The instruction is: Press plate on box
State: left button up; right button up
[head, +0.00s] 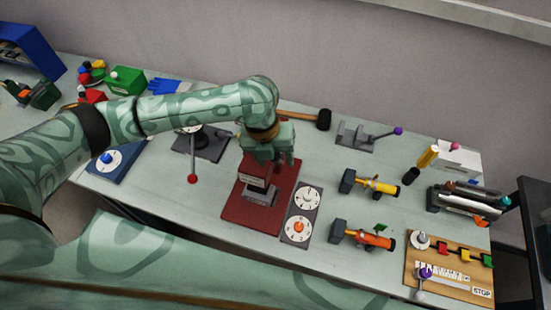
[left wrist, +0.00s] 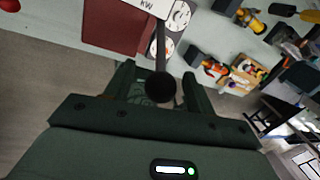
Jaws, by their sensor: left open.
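A dark red base (head: 237,204) lies near the table's front edge in the head view. A grey and dark red box-like device (head: 262,196) stands on it, partly hidden under my left gripper. My left gripper (head: 268,157) is open above the device. In the left wrist view, a white plate marked "kW" (left wrist: 151,5) shows at the top edge, beside the red base (left wrist: 112,27). A dark rod with a black ball knob (left wrist: 160,88) shows between the open fingers of my left gripper (left wrist: 158,80). I cannot tell whether they touch it. My right gripper is not seen.
A dial panel (head: 301,215) lies right of the base. A lever with a red knob (head: 192,178) stands left, a hammer (head: 322,119) behind. Yellow (head: 376,185) and orange (head: 368,238) tubes and a wooden board (head: 452,270) lie to the right.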

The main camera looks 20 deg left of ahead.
pick_arm(q)
jog(key=shift+d+f, duration=0.15)
jog(key=shift+f, duration=0.45)
